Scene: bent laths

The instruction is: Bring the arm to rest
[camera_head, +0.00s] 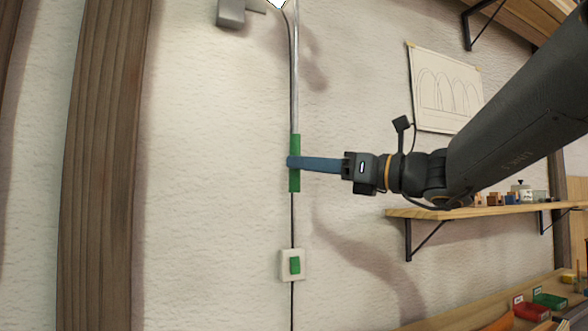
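My gripper (291,161) reaches in from the right with its long blue fingers pointing left. The finger ends overlap a green sleeve (295,182) on a thin vertical grey rod (294,85) in front of the wall. I see the fingers from the side as one blue bar, so I cannot tell whether they are open, shut or touching the sleeve. My dark arm stretches from the upper right, and its shadow falls on the wall below.
A white switch plate with a green rocker (295,265) is on the wall below. A wooden post (105,150) stands left. At right are a wooden shelf (430,214) with small items and a pinned drawing (445,88). Red (531,311) and green (550,300) bins sit lower right.

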